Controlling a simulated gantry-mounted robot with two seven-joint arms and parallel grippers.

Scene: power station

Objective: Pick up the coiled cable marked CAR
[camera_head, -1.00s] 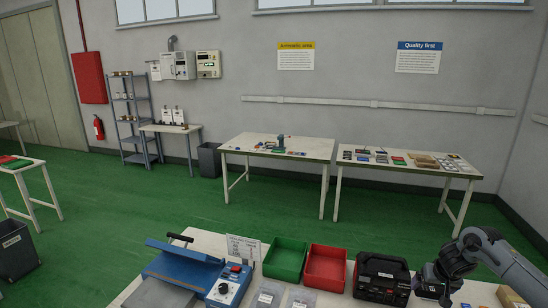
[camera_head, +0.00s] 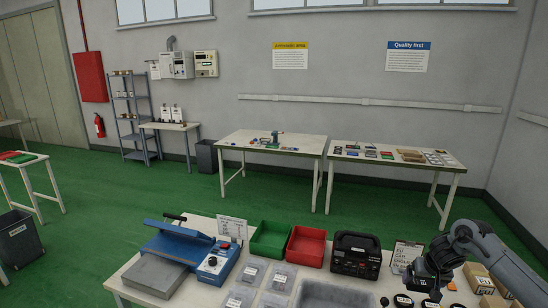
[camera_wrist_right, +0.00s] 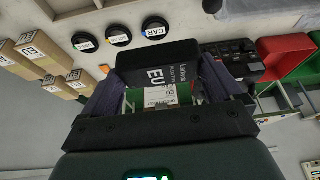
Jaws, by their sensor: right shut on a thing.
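The coiled cable marked CAR (camera_wrist_right: 155,28) is a round black coil with a white label, lying on the table in the right wrist view. In the head view it appears to be the leftmost coil (camera_head: 403,300) at the bottom edge, its label too small to read. Two similar coils lie beside it. My right gripper (camera_wrist_right: 160,80) is shut on a black box marked EU (camera_wrist_right: 155,62), apart from the CAR coil. In the head view my right gripper (camera_head: 424,280) is above the coils, and the box is hard to make out there. My left gripper is out of view.
A black power unit (camera_head: 356,254), a red bin (camera_head: 306,245) and a green bin (camera_head: 271,239) stand left of my right gripper. Cardboard boxes (camera_head: 478,278) stand to its right. A printed card (camera_head: 405,255) stands behind it. A grey tray (camera_head: 335,295) lies in front.

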